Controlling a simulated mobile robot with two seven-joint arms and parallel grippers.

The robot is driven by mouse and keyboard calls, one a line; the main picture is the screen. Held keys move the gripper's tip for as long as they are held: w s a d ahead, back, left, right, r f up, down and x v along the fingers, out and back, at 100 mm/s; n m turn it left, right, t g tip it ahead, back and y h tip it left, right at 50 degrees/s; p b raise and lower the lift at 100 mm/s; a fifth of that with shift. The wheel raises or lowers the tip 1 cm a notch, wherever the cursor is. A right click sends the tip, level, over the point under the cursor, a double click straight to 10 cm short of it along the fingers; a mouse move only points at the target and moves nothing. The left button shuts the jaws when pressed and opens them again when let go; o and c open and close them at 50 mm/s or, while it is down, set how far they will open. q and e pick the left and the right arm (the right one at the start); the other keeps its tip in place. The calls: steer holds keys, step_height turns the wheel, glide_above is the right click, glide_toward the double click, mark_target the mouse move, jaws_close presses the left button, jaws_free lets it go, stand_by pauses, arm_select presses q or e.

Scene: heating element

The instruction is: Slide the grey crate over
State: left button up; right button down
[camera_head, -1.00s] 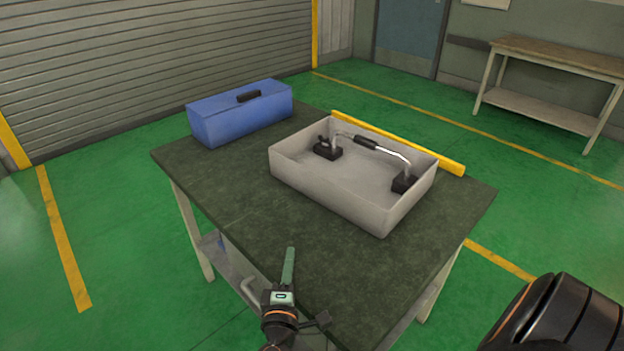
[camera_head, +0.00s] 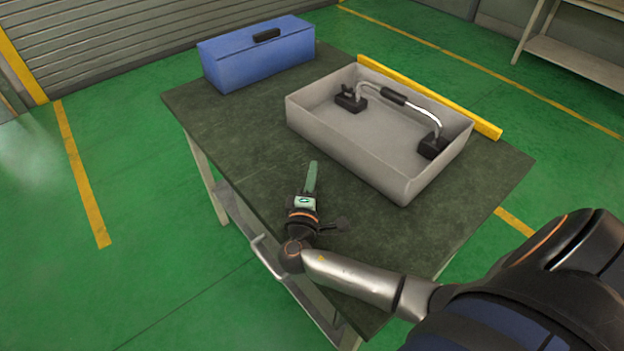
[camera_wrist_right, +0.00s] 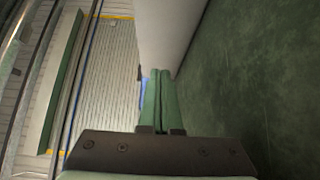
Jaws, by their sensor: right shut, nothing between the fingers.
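The grey crate (camera_head: 340,149) stands on the dark green table top (camera_head: 225,140), close to a yellow bar along the far edge. Inside it lies a bent silver tube (camera_head: 424,106) with a black grip and black end blocks. My right gripper (camera_head: 313,164) is over the table in front of the crate's near left wall, its green fingers shut with nothing between them. In the right wrist view the fingers (camera_wrist_right: 160,72) point along the crate's pale wall (camera_wrist_right: 168,30); I cannot tell whether they touch it. My left gripper is not in view.
A blue toolbox (camera_head: 258,58) stands at the table's back left corner. The yellow bar (camera_head: 430,97) runs behind the crate. Table top is bare left of the crate and at its right end. A bench (camera_head: 575,60) stands at the far right.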

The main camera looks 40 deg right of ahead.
mark_target(330, 142)
steer(key=x, duration=0.4)
steer(key=d, duration=0.1)
steer(key=d+p, duration=0.1)
steer(key=d, duration=0.1)
steer(key=shift+w+d, duration=0.25)
steer(key=shift+d, duration=0.5)
steer(key=d+b, duration=0.3)
steer(key=d, duration=0.7)
steer(key=shift+w+f, duration=0.15)
steer(key=shift+d, duration=0.4)
